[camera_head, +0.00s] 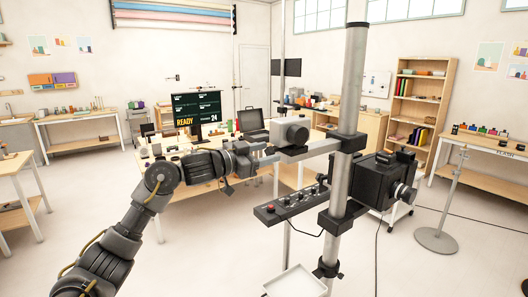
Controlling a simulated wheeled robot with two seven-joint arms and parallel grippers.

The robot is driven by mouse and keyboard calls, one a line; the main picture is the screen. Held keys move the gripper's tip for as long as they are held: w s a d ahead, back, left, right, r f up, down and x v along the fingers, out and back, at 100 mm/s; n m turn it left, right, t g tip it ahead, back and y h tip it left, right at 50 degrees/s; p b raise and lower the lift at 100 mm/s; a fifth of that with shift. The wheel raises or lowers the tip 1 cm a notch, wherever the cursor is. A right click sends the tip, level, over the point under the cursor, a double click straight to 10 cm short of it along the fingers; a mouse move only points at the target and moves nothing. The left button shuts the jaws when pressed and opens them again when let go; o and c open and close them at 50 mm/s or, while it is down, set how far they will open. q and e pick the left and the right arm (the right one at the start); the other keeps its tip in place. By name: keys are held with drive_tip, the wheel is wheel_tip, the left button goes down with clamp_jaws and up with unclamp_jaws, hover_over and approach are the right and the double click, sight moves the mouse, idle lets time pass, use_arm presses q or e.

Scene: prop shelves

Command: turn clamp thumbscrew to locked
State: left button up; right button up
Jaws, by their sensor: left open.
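A thick grey upright column (348,95) stands right of centre with a dark clamp collar (350,142) around it. A pale horizontal bar (318,149) runs left from the collar, under a grey block with a round front (289,132). I cannot make out for sure which small part is the clamp's thumbscrew. My left gripper (267,158) comes in from the left and is open, its tips close to the left end of the bar. I cannot tell whether they touch anything. My right gripper is not in view.
A black boxy camera (368,182) is mounted on the column's right side. A dark control bar with knobs (290,204) juts out below my gripper, and a pale tray (296,283) is low in front. A workbench with a monitor (197,112) stands behind. Floor at left is open.

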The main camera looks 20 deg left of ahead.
use_arm(q)
drive_tip(key=c, duration=1)
